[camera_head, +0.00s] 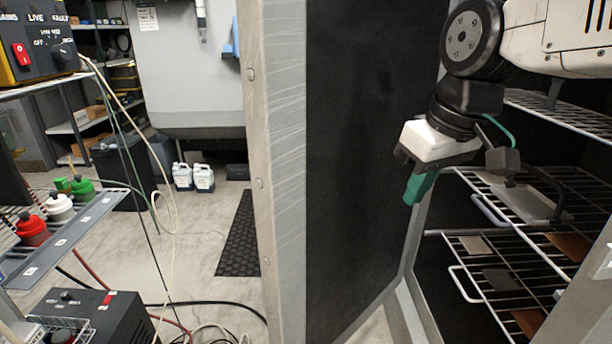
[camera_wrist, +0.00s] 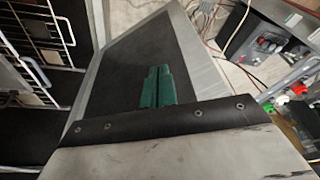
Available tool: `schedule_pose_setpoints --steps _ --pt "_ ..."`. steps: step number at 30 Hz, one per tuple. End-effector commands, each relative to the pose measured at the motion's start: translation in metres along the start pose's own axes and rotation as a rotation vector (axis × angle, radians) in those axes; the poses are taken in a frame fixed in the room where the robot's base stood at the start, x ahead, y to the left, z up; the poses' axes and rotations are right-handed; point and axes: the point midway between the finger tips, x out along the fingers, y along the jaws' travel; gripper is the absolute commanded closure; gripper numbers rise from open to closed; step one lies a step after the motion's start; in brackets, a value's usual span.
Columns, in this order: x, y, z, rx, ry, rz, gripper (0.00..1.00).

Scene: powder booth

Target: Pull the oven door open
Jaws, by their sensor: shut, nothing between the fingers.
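The oven door (camera_head: 345,170) stands open, swung out towards me. Its dark inner face and pale metal edge fill the middle of the head view. In the wrist view the door's dark inner face (camera_wrist: 125,65) lies beyond my fingers. My gripper (camera_head: 415,190) has green fingers that are shut and empty. It is on the inner side of the door, in front of the oven opening; whether it touches the door I cannot tell. The wrist view shows the closed fingers (camera_wrist: 157,88) side by side. The door's handle is not visible.
Wire racks (camera_head: 490,255) with flat pieces on them are inside the oven at the right. At the left, a shelf holds bottles with coloured caps (camera_head: 58,205). A black box (camera_head: 95,315) and loose cables lie near it. White jugs (camera_head: 203,178) stand on the floor behind.

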Motion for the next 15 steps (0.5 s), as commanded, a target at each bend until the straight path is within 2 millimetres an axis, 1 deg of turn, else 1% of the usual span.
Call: schedule_pose_setpoints --steps 1,3,6,9,10,13,15 --pt "0.000 -0.009 -0.030 -0.065 0.018 -0.018 1.00" --pt "-0.002 -0.021 -0.064 -0.145 0.048 -0.037 1.00" --pt "-0.003 -0.036 -0.100 -0.228 0.083 -0.057 1.00" --pt "-0.002 -0.045 -0.118 -0.275 0.103 -0.067 1.00" --pt "-0.001 -0.047 -0.122 -0.283 0.106 -0.069 1.00" --pt "0.007 -0.050 -0.126 -0.291 0.108 -0.071 1.00" --pt "0.017 -0.050 -0.126 -0.291 0.108 -0.071 1.00"
